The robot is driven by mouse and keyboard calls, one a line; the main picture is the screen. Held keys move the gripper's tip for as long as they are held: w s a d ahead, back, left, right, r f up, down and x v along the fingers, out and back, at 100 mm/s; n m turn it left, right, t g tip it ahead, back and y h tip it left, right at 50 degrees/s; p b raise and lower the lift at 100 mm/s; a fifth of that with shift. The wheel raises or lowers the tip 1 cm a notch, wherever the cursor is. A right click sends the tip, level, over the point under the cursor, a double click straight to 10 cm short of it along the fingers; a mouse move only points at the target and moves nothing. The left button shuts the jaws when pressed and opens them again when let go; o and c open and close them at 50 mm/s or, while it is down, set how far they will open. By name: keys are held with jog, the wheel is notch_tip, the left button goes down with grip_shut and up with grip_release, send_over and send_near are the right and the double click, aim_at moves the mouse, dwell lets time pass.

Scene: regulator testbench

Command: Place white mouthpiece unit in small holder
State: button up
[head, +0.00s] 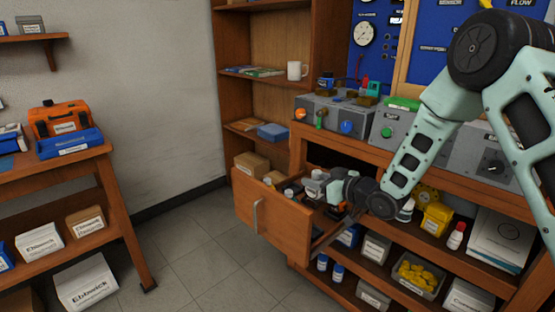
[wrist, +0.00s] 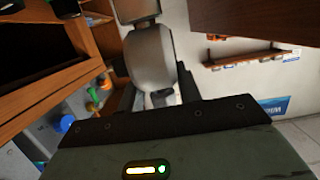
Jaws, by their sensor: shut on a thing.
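My gripper (head: 322,187) is over the open drawer (head: 268,212) at the bench's left end. In the wrist view my gripper (wrist: 156,97) is shut on a pale grey-white unit with a rounded body, which I take as the white mouthpiece unit (wrist: 150,57). It stands up between the dark fingers, its lower end partly hidden by them. In the head view the mouthpiece unit (head: 314,178) shows small and pale at the gripper's tip. I cannot make out for sure which thing is the small holder.
The drawer holds small boxes and dark items. Grey control boxes (head: 345,120) with coloured knobs stand on the bench. A shelf unit with a white mug (head: 297,70) is behind. An orange toolbox (head: 66,118) sits on the left table. Floor between is clear.

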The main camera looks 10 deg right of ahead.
notch_tip(320, 180, up, 6)
jog(key=shift+r+p, duration=0.1)
jog(key=shift+p, duration=1.05)
jog(key=s+d+f+m+t+h+b, duration=0.15)
jog(key=s+d+f+m+h, duration=0.35)
jog(key=f, duration=0.6)
jog(key=s+d+f+m+t+h+b, duration=0.15)
jog(key=s+d+f+h, duration=0.25)
jog(key=s+d+f, duration=0.5)
notch_tip(320, 180, up, 12)
jog(key=w+a+p, duration=0.2)
jog(key=p, duration=1)
jog(key=shift+w+f+m, duration=0.25)
jog(key=shift+m, duration=0.1)
jog(key=shift+d, duration=0.1)
